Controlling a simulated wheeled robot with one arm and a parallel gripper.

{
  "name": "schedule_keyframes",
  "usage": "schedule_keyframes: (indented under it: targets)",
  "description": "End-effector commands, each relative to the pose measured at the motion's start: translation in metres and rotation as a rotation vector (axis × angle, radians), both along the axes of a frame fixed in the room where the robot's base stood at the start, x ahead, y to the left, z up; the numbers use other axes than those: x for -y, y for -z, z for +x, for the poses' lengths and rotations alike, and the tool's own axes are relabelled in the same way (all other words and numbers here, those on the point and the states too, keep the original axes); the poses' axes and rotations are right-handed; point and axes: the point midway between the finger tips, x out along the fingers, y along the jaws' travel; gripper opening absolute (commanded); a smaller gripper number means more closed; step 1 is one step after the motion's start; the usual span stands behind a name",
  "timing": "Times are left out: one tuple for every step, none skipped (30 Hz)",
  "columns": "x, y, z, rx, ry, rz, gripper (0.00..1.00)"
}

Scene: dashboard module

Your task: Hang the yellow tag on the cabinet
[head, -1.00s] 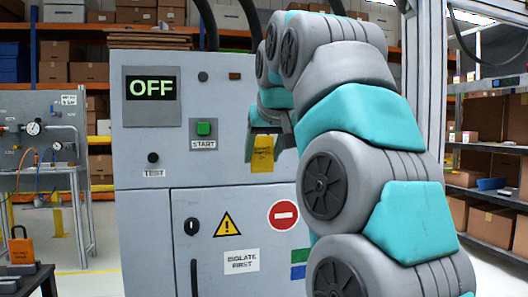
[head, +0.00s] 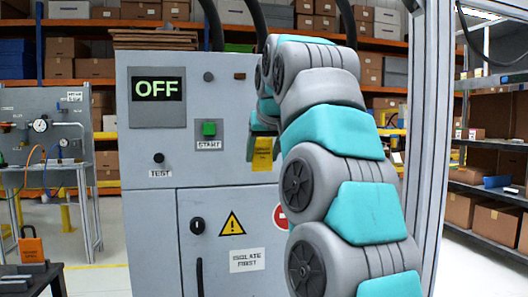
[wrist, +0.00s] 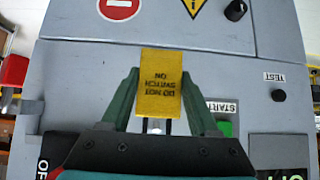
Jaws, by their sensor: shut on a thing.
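The yellow tag (head: 262,154) hangs from my gripper (head: 263,132) in front of the grey cabinet (head: 150,235), right of its green START button (head: 209,129). In the wrist view, the tag (wrist: 160,83) sits between the two green fingers of my gripper (wrist: 160,92), and its text "DO NOT SWITCH ON" reads upside down. The gripper is shut on the tag. The cabinet face (wrist: 80,75) fills the background there. My arm hides the cabinet's right part in the head view. I cannot tell whether the tag touches the cabinet.
The cabinet display (head: 157,88) reads OFF. A black knob (head: 197,226) and a dark handle (head: 200,275) stick out from its lower door. An orange padlock (head: 31,245) stands at the lower left. A gauge bench (head: 45,135) is at the left, and shelves (head: 490,190) at the right.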

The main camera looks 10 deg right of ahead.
Motion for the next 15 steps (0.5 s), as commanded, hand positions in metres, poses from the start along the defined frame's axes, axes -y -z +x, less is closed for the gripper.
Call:
schedule_keyframes:
  targets:
    - [0.0, -0.001, 0.003, -0.001, 0.0, 0.0, 0.0]
    - [0.0, -0.001, 0.005, -0.001, 0.0, 0.0, 0.0]
    - [0.0, -0.001, 0.007, -0.001, 0.0, 0.0, 0.0]
    - [0.0, 0.0, 0.008, -0.001, 0.0, 0.0, 0.0]
    - [0.0, 0.0, 0.01, -0.001, 0.0, 0.0, 0.0]
    - [0.0, 0.0, 0.012, -0.001, 0.0, 0.0, 0.0]
    - [0.0, 0.0, 0.014, -0.001, 0.0, 0.0, 0.0]
    - [0.0, 0.001, 0.016, -0.001, -0.001, -0.001, 0.0]
    - [0.0, 0.003, 0.017, -0.002, 0.0, -0.001, 0.0]
    - [0.0, 0.004, 0.018, -0.002, 0.001, -0.001, 0.0]
    - [0.0, 0.005, 0.02, -0.003, 0.001, -0.001, 0.0]
    - [0.0, 0.006, 0.021, -0.003, 0.001, -0.001, 0.0]
    - [0.0, 0.007, 0.022, -0.003, 0.001, -0.001, 0.0]
    - [0.0, 0.007, 0.023, -0.003, 0.001, -0.001, 0.0]
    - [0.0, 0.008, 0.025, -0.003, 0.001, -0.001, 0.0]
